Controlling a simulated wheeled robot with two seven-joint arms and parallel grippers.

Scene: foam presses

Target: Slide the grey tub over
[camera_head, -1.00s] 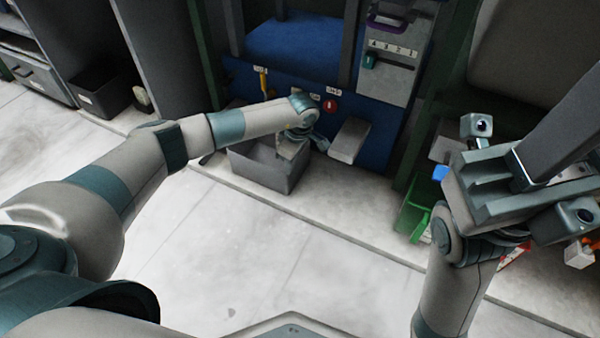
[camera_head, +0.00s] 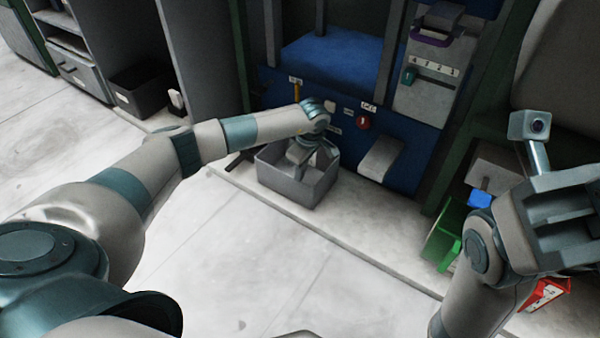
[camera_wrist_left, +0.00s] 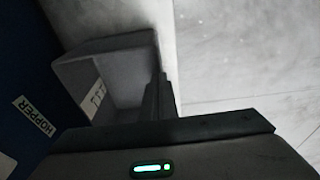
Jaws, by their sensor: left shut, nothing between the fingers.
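The grey tub (camera_head: 290,190) is an open box on the pale ledge in front of the blue press, below its panel. It also shows in the left wrist view (camera_wrist_left: 115,52), with a small label on it. My left gripper (camera_head: 298,157) reaches down over the tub's opening in the head view. In the left wrist view its fingers (camera_wrist_left: 160,88) are shut with nothing between them, close beside the tub's wall. I cannot tell whether they touch it. My right gripper (camera_head: 565,215) is at the right edge, partly cut off, its fingertips unclear.
A grey block-like part (camera_head: 382,158) juts from the press right of the tub. A red knob (camera_head: 362,122) and a yellow handle (camera_head: 297,90) are above. A green bin (camera_head: 443,240) stands further right. A dark bin (camera_head: 140,92) sits left. The floor in front is clear.

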